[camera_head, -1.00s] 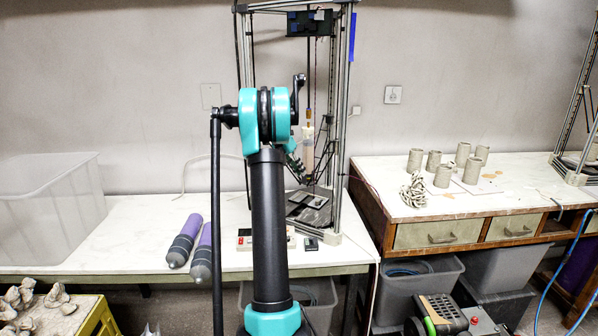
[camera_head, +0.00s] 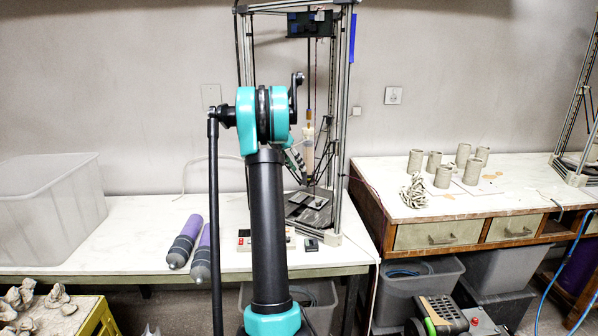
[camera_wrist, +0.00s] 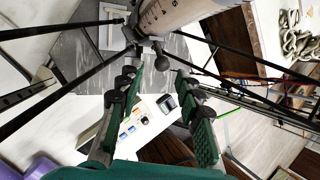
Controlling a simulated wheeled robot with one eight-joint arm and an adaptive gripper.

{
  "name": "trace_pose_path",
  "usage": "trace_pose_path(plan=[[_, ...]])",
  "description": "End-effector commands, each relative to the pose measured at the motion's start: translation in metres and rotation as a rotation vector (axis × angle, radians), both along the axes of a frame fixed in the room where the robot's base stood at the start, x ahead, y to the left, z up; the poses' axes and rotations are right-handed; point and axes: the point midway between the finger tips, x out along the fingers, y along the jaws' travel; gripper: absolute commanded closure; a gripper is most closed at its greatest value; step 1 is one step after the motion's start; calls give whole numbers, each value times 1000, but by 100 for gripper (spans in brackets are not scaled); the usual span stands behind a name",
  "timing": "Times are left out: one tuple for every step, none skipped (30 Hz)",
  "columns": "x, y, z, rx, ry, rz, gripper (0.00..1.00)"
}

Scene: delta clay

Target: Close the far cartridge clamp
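The delta printer frame (camera_head: 344,120) stands on the bench behind my arm. A pale cartridge (camera_head: 308,150) hangs upright in it. In the wrist view the cartridge (camera_wrist: 175,14) enters from the top, with thin black rods around its lower end. A dark round knob (camera_wrist: 157,46) on a stem shows beside that end; I cannot tell if it belongs to the clamp. No clamp can be made out clearly. My gripper (camera_wrist: 160,73) is open and empty, its two green fingers apart just short of the cartridge's lower end. In the head view my gripper is mostly hidden.
Two purple cylinders (camera_head: 186,242) lie on the bench left of my arm. A control box (camera_head: 244,240) sits near the printer base. A clear bin (camera_head: 50,215) stands at left. Grey clay cups (camera_head: 443,176) stand on the right table. Printer posts and rods crowd my gripper.

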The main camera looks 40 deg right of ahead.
Motion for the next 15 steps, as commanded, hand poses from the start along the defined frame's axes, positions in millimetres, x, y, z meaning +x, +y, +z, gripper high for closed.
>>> trace_pose_path(plan=[[2, 5, 10, -1, 0, 1, 64], [3, 8, 16, -1, 0, 1, 64], [4, 12, 23, 0, 0, 2, 64], [5, 15, 29, 0, 0, 2, 64], [6, 18, 34, 0, 0, 2, 64], [8, 21, 41, 0, 0, 2, 64], [9, 24, 46, -1, 1, 2, 64], [9, 26, 51, -1, 0, 1, 64], [10, 29, 57, -1, 0, 1, 64], [11, 31, 61, 0, 0, 0, 64], [12, 33, 65, 0, 0, 1, 64], [12, 35, 69, 0, 1, 1, 64], [13, 36, 72, 0, 1, 1, 64], [13, 38, 75, 0, 1, 1, 64], [14, 39, 77, 0, 1, 1, 64]])
